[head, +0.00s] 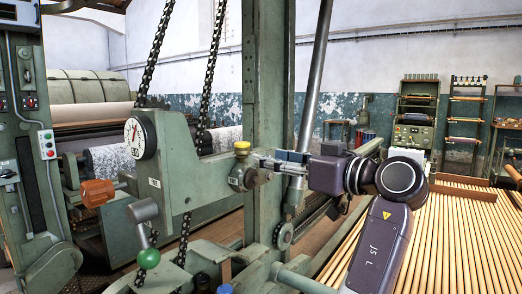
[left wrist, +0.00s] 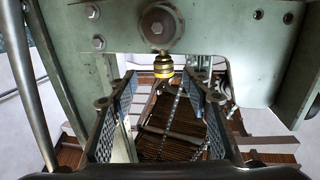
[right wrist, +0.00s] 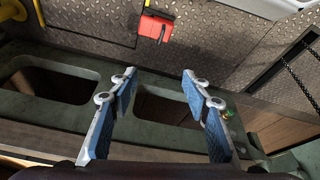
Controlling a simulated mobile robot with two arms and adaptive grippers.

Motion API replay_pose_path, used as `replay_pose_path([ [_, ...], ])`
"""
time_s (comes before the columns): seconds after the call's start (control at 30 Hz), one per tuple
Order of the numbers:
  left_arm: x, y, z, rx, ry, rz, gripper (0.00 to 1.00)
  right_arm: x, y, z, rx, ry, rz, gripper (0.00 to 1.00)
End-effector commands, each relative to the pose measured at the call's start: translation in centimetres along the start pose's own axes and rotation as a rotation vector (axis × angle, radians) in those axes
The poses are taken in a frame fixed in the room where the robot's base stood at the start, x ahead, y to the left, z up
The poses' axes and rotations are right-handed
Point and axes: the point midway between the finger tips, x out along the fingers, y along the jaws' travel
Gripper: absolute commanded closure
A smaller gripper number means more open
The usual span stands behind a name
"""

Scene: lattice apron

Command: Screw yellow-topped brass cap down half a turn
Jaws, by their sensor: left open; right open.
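The yellow-topped brass cap (head: 242,147) sits upright on the round end fitting of the green machine arm in the head view. In the left wrist view the brass cap (left wrist: 163,66) shows just beyond the fingertips, roughly centred between them. My left gripper (head: 264,164) is open and reaches toward the cap from the right. Its two padded fingers also show wide apart in the left wrist view (left wrist: 160,84), with nothing between them. My right gripper (right wrist: 158,76) is open and empty in the right wrist view. It is not seen in the head view.
A dial gauge (head: 140,138), an orange knob (head: 97,193) and a green ball lever (head: 148,258) are on the machine left of the cap. A green column (head: 268,90) stands close behind. A red box (right wrist: 155,27) lies beyond the right gripper.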

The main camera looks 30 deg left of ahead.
Motion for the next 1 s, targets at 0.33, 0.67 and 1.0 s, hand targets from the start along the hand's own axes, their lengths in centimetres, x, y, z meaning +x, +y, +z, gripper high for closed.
replay_pose_path([
  [0.33,0.3,2.9,-1.5,0.009,-0.027,-0.196,0.56,10.5,-0.6,5.1,-0.009,-0.102,-0.011,0.56],
  [0.67,0.2,3.0,-1.6,-0.003,0.008,-0.343,0.56,15.9,-1.0,12.2,-0.018,-0.162,-0.017,0.56],
  [1.0,2.1,2.2,-1.3,-0.009,0.014,-0.361,0.56,16.4,-1.0,12.9,-0.019,-0.164,-0.017,0.56],
])
